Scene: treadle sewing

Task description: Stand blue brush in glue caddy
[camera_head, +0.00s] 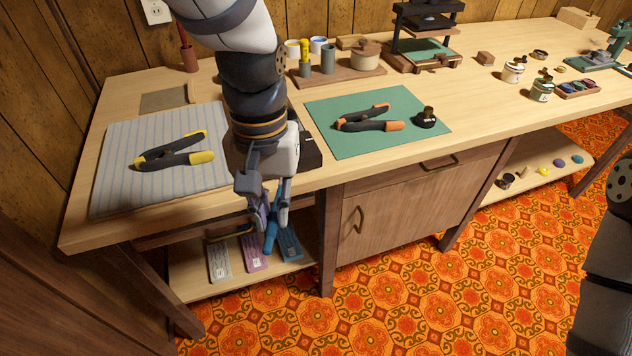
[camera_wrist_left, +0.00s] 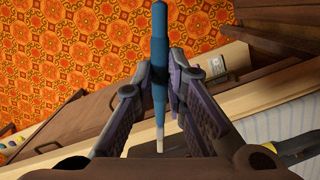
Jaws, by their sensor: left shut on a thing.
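The blue brush (camera_head: 270,240) is in my left gripper (camera_head: 271,212), in front of the bench's front edge and above the lower shelf. In the left wrist view the brush (camera_wrist_left: 158,45) lies between the fingers (camera_wrist_left: 160,80), its pale tip toward the palm and its blue handle pointing away. A wooden caddy (camera_head: 352,88), which looks like the glue caddy, stands at the back of the bench behind my left arm. It carries cylindrical holders, one with a yellow item, and a lidded pot; its left part is partly hidden. My right gripper is out of view.
Yellow-handled clamps (camera_head: 175,152) lie on a striped cloth (camera_head: 115,180) at left. Orange-handled clamps (camera_head: 368,120) and a dark bottle lie on a green mat (camera_head: 335,150). Cards (camera_head: 253,252) lie on the lower shelf. A black press (camera_head: 423,40) stands right of the caddy.

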